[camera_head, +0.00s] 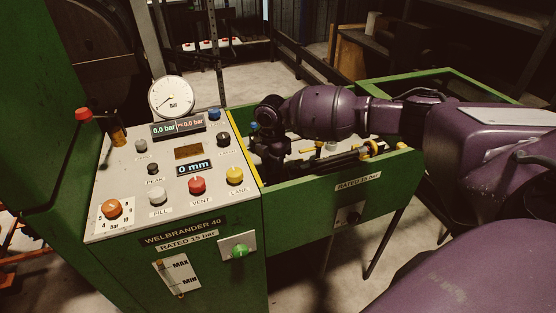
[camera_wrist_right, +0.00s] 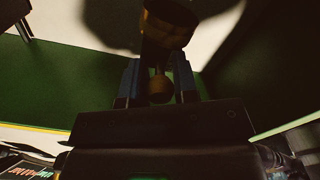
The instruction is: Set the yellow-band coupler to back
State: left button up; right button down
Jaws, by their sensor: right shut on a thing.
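My right gripper (camera_head: 270,168) reaches down into the left end of the green trough beside the control panel. In the right wrist view its two dark fingers (camera_wrist_right: 158,85) are shut on a small rounded brownish-yellow piece (camera_wrist_right: 160,88). A wider dark cylinder with a dull yellow-brown surface (camera_wrist_right: 166,24) is just beyond the fingertips. I cannot tell for sure whether these belong to the yellow-band coupler. In the head view my gripper and wrist hide most of that spot. Yellow fittings (camera_head: 369,149) show further right in the trough. My left gripper is not in view.
The control panel (camera_head: 130,195) stands left of the trough, with a round gauge (camera_head: 172,99), a red button (camera_head: 197,185) and a yellow button (camera_head: 235,175). The trough's green front wall (camera_head: 310,200) is close to my gripper.

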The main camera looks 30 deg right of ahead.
jog(key=c, duration=0.9)
grip_release()
jog(key=shift+w+a, duration=0.1)
jog(key=shift+a, duration=0.25)
jog(key=shift+d, duration=0.1)
jog(key=shift+r, duration=0.3)
notch_tip(320, 180, up, 9)
jog(key=shift+r+p, duration=0.1)
jog(key=shift+p, duration=0.55)
jog(key=shift+r, duration=0.55)
